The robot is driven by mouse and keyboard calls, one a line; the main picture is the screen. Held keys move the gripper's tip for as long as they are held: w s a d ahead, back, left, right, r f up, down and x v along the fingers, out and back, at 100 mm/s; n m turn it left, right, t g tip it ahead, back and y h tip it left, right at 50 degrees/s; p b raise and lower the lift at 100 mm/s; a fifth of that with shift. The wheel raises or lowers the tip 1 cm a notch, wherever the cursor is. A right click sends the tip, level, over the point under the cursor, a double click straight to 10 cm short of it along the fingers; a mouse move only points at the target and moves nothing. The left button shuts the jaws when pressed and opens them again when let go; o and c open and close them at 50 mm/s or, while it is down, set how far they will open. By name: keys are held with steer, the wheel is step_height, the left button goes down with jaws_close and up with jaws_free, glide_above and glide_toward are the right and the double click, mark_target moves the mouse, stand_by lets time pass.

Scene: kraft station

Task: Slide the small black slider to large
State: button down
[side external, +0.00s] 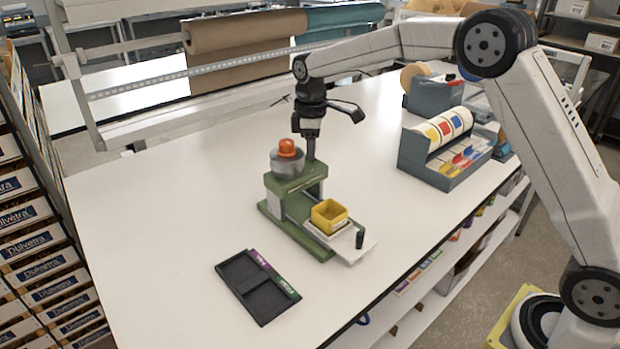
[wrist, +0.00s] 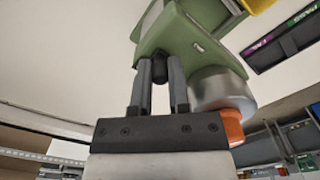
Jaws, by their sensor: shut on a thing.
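The green machine (side external: 295,190) stands on the white table, with a silver metal cup topped by an orange knob (side external: 287,148) on it. It also shows in the wrist view (wrist: 185,35). My gripper (side external: 310,155) points down at the far side of the machine, beside the metal cup. In the wrist view my gripper's two fingers (wrist: 160,82) reach to the green body and are shut on a small black slider (wrist: 160,68) between them. The slider is hidden in the side view. I cannot read any size marking by it.
A yellow bin (side external: 329,216) sits on the machine's pale sliding plate, which has a black handle (side external: 360,239). A black two-part tray (side external: 257,287) with purple and green labels lies in front. A grey label rack (side external: 445,150) stands at the right. The table left of the machine is clear.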

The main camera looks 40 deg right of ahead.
steer(key=c, duration=0.8)
jaws_free()
steer(key=shift+w+r, duration=0.1)
steer(key=shift+w, duration=0.15)
steer(key=shift+o, duration=1)
steer(key=shift+s, duration=0.1)
steer(key=shift+r, duration=3.9)
steer(key=s+f+m+t, duration=0.1)
steer(key=s+f+m, duration=0.2)
steer(key=s, duration=0.6)
steer(key=s+f+m, duration=0.3)
steer(key=s+f, duration=0.4)
steer(key=s, duration=0.1)
steer(key=s+f+m+t, duration=0.1)
steer(key=s+f+m, duration=0.2)
steer(key=s, duration=0.6)
steer(key=shift+s+d+f+t, duration=0.15)
steer(key=shift+d+f, duration=0.05)
steer(key=shift+f, duration=0.5)
steer(key=shift+s+d+f+t, duration=0.15)
steer(key=shift+d+f, duration=0.05)
steer(key=shift+f, duration=0.45)
